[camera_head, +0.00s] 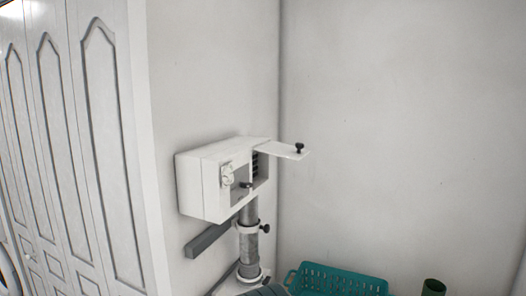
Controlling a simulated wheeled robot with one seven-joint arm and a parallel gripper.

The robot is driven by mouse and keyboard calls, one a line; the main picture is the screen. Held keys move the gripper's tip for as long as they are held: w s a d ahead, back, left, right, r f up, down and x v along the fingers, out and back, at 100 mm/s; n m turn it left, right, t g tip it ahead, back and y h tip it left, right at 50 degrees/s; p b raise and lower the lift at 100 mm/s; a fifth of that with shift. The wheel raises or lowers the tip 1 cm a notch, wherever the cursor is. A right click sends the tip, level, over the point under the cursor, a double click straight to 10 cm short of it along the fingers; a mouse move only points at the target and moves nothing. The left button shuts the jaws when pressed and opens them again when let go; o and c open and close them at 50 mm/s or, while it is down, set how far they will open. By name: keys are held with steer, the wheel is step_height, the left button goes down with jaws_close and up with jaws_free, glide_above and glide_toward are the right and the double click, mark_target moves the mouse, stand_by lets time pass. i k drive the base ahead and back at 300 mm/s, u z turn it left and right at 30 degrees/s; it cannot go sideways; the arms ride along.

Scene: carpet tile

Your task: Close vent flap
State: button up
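A white vent box (208,187) is mounted on the wall in the middle of the head view. Its flap (282,151) is a thin white plate that stands open, sticking out roughly level to the right from the box's top edge. A small black knob (299,147) stands on the flap near its outer end. Below the flap, the box's dark slatted opening (262,165) is uncovered. The front also has a white fitting (228,175) and a dark knob (246,185). I cannot make out my gripper in this view.
A grey pipe (249,243) with a clamp runs down under the box. A dark grey bar (211,238) is beside it. A teal basket (340,280) and a green cylinder (433,287) are low at right. White panelled doors (110,150) fill the left. The space right of the flap looks clear.

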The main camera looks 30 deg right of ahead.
mark_target(296, 153)
steer(key=u, duration=1.35)
steer(key=k, duration=1.05)
steer(key=z, duration=1.55)
steer(key=i, duration=1)
steer(key=z, duration=0.05)
